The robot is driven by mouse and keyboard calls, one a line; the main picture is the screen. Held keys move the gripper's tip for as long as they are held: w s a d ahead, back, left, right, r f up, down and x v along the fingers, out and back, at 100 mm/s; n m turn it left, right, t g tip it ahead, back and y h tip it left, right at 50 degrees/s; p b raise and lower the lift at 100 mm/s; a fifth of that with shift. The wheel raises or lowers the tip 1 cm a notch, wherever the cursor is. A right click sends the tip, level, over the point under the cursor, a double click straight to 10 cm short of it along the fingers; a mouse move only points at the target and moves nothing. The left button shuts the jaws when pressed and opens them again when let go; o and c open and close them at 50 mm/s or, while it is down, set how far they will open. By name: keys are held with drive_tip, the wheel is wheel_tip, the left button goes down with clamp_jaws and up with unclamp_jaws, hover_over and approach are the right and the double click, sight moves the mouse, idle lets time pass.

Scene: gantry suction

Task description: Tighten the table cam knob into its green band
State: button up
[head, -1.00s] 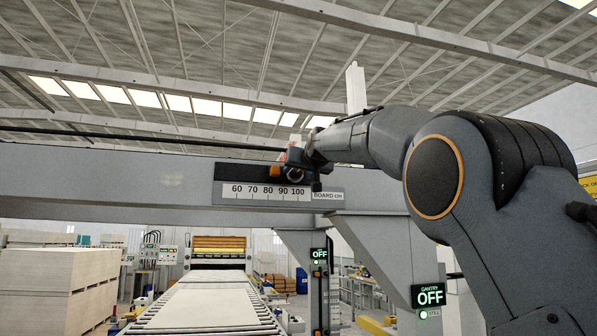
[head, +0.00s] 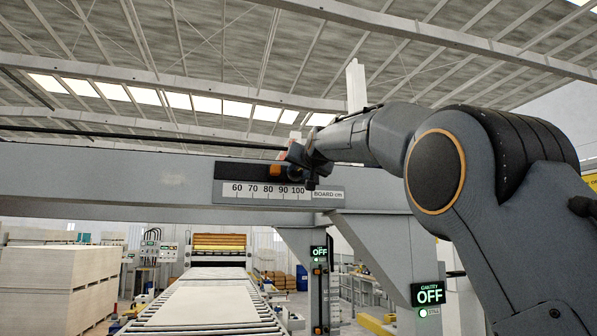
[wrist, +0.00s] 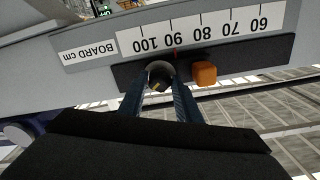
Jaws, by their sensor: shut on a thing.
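In the wrist view my gripper (wrist: 160,88) has a finger on each side of a round grey knob (wrist: 160,71) and is shut on it. The knob sits on a dark strip on the overhead beam, by the BOARD cm scale (wrist: 180,40). A small yellowish mark shows low on the knob. In the head view my gripper (head: 302,172) is at the right end of the same strip and hides most of the knob. No green band can be made out at the knob. A thin red mark (wrist: 176,54) stands near 90 on the scale.
An orange block (wrist: 204,72) sits on the strip close beside the knob; it also shows in the head view (head: 275,170). The grey beam (head: 100,185) runs across. Below are a roller conveyor (head: 195,300) and a board stack (head: 55,285). A GANTRY OFF display (head: 428,294) hangs at right.

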drive_tip(key=o, duration=1.1)
drive_tip(key=shift+c, duration=0.2)
drive_tip(key=b+v, duration=0.4)
drive_tip(key=v, duration=0.3)
drive_tip(key=shift+s, duration=0.4)
drive_tip(key=shift+d, duration=0.15)
